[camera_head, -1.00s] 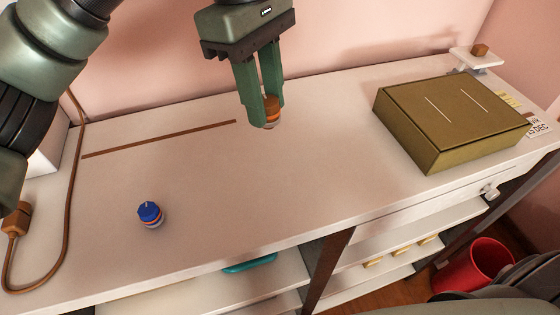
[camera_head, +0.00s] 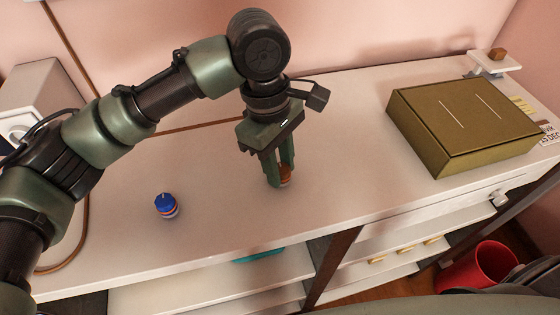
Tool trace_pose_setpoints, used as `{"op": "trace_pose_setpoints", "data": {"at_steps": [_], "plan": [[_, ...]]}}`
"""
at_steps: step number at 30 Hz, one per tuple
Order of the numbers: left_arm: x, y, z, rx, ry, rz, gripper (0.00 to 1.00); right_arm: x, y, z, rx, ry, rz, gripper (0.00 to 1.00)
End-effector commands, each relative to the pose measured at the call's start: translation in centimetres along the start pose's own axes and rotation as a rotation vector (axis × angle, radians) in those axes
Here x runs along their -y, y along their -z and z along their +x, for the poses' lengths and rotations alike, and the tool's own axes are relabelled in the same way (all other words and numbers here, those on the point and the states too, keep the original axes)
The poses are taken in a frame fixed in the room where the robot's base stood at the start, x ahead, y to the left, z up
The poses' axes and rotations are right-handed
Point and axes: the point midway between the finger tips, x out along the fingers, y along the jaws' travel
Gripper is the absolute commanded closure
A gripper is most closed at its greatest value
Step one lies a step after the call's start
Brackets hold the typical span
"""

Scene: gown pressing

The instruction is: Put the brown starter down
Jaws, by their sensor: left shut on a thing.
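My left gripper (camera_head: 279,174) points down over the middle of the white tabletop (camera_head: 230,215). Its green fingers are shut on the brown starter (camera_head: 285,174), a small orange-brown piece partly hidden between the fingers. The starter's lower end is at or very close to the tabletop; I cannot tell whether it touches. A blue starter (camera_head: 166,206) with an orange and white band stands upright on the tabletop to the left of the gripper. My right gripper is not in view.
A large olive-brown box (camera_head: 465,120) lies on the right of the table. A white clamp stand (camera_head: 493,65) is behind it. A white case (camera_head: 45,92) is at the far left, near a brown cord. A red bin (camera_head: 480,267) stands below right. The tabletop around my gripper is clear.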

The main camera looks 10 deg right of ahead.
Motion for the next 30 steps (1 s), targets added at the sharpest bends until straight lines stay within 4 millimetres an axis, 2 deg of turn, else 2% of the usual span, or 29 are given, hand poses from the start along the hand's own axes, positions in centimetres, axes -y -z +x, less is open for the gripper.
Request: {"op": "trace_pose_setpoints", "data": {"at_steps": [7, 8, 9, 10, 22, 26, 30], "plan": [[0.0, 0.0, 0.1, 0.000, 0.000, 0.001, 1.00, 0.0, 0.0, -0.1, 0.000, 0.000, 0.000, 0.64], [0.0, 0.0, 0.1, 0.000, 0.000, 0.001, 0.67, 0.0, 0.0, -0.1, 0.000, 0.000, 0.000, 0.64], [0.0, 0.0, 0.1, -0.001, 0.000, 0.001, 0.55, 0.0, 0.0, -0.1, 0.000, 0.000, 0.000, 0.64], [0.0, 0.0, 0.1, -0.001, 0.000, 0.001, 0.50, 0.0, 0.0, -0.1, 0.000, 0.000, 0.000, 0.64], [-0.1, 0.0, -0.4, 0.000, -0.002, 0.000, 0.50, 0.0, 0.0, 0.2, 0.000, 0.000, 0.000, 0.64], [-0.1, 0.0, -2.3, -0.001, -0.004, 0.001, 0.50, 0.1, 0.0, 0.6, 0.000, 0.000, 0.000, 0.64], [-0.1, 0.0, -5.3, -0.003, -0.005, 0.000, 0.50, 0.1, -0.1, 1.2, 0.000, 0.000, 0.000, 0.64]]}}
